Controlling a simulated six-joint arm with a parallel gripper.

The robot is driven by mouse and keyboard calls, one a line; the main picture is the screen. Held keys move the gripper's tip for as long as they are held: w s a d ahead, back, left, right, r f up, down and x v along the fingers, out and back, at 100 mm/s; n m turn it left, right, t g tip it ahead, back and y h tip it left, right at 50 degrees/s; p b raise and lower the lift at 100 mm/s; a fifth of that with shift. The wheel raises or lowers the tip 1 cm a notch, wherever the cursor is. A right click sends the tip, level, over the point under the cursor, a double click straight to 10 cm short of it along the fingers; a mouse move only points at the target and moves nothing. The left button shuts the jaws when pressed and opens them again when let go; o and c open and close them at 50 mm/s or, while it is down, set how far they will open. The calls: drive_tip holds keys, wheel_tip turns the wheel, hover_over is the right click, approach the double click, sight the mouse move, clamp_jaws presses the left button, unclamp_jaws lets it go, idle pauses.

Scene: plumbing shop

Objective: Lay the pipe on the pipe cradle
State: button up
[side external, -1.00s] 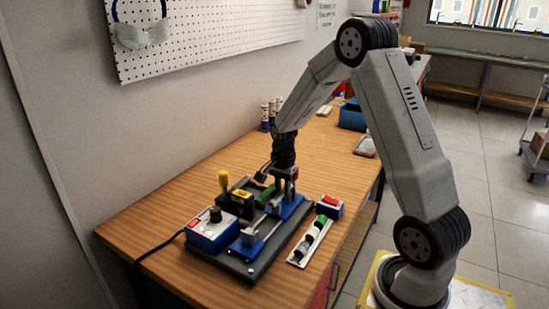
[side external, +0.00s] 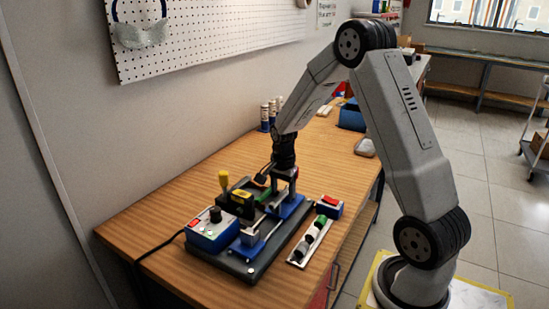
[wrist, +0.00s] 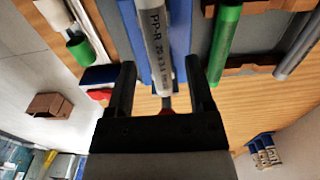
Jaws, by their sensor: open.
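A grey pipe (wrist: 157,38) printed "PP-R" runs lengthwise in the wrist view, with its near end between my fingers. The blue pipe cradle (side external: 247,249) is on a dark base plate, with another blue support (side external: 292,208) farther back. In the wrist view, blue shows directly behind the pipe, which appears to lie along the cradle; its exact seating is unclear. My gripper (wrist: 160,82) is open, one finger on each side of the pipe, with gaps visible. In the side view my gripper (side external: 285,185) is low over the far support and partly hides the pipe.
A blue control box (side external: 212,230) with a black knob stands left of the cradle. A green pipe (wrist: 226,42) lies beside the grey one. A narrow rack (side external: 310,242) of round parts and a red-topped blue box (side external: 329,207) are at the right.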

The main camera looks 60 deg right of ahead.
drive_tip(key=shift+r, duration=0.15)
drive_tip(key=shift+r, duration=3.8)
drive_tip(key=shift+a, duration=0.1)
drive_tip(key=s+a+f+n+t, duration=0.1)
drive_tip(key=s+a+n, duration=0.4)
drive_tip(key=a+n, duration=0.4)
drive_tip(key=s+a+f+n+t, duration=0.1)
drive_tip(key=s+a+n, duration=0.3)
drive_tip(key=a+n, duration=0.5)
drive_tip(key=shift+s+a+f+t, duration=0.35)
drive_tip(key=shift+a+f, duration=0.35)
drive_tip(key=shift+a, duration=0.4)
